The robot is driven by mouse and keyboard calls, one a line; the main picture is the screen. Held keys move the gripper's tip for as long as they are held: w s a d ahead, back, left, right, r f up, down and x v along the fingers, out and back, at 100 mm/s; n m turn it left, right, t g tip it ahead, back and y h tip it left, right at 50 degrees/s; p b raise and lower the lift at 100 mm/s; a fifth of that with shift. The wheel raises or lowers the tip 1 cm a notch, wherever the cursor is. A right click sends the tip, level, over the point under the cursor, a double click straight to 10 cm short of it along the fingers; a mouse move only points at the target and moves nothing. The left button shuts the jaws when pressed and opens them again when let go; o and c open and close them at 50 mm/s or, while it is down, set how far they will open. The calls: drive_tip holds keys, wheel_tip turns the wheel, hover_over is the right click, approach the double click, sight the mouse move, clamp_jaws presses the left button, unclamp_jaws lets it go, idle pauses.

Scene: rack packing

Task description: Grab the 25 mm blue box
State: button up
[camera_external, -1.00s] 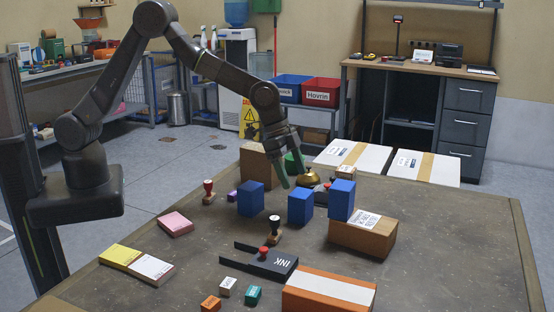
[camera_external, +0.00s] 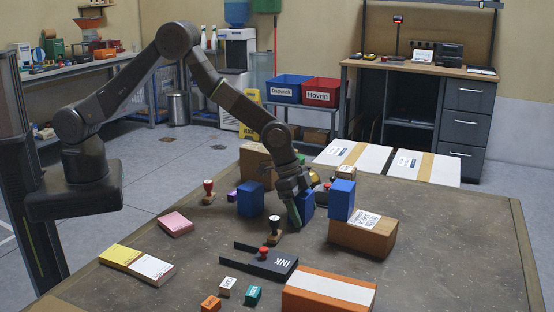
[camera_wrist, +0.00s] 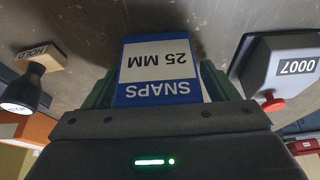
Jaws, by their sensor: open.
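The blue box (camera_wrist: 160,72) shows upside down in the wrist view, with a white label reading "SNAPS 25 MM". It lies between the two green fingers of my gripper (camera_wrist: 160,85), which are open. I cannot tell whether the fingers touch its sides. In the external view my gripper (camera_external: 296,216) points down at the middle blue box (camera_external: 307,205), covering much of it. Two other blue boxes show there: one stands to the left (camera_external: 250,199), and one stands on a wooden block to the right (camera_external: 341,199). Their labels cannot be read.
A black-knobbed stamp (camera_external: 274,228) stands close in front of my gripper. A grey numbered device (camera_wrist: 285,68) with a red button is on the right in the wrist view. The labelled wooden block (camera_external: 350,238) is to the right.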

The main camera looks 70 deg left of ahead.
drive_tip(key=c, duration=1.1)
